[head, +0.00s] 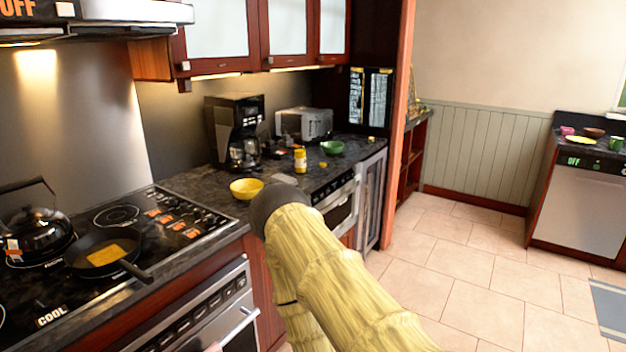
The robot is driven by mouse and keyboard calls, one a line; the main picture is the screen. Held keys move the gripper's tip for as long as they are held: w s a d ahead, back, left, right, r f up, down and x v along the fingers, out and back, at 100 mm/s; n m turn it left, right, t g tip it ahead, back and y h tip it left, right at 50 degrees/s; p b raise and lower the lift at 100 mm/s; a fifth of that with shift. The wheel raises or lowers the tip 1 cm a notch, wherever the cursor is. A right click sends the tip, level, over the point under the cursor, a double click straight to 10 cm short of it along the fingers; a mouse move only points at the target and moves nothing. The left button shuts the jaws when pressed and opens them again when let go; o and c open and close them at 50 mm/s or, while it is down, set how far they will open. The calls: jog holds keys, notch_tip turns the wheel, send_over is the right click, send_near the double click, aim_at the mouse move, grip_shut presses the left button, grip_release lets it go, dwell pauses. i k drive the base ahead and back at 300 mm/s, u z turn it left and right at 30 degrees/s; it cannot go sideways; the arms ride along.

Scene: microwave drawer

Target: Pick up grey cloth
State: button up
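My arm's yellow, wood-patterned links reach from the bottom of the head view toward the counter and end in a dark round joint. My gripper does not show; it is hidden beyond that joint. A small flat greyish patch (287,184) shows on the counter just above the joint, partly covered by it. It may be the grey cloth, but it is too small to tell. No other grey cloth is clear on the dark countertop (215,178).
A yellow bowl (246,188), a yellow-labelled bottle (300,160), a green bowl (332,147), a coffee maker (236,130) and a toaster (304,123) stand on the counter. A kettle (36,237) and a pan (100,252) sit on the stove.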

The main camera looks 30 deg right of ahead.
aim_at(279, 177)
jog(key=z, duration=0.7)
jog(key=i, duration=1.4)
jog(key=u, duration=0.1)
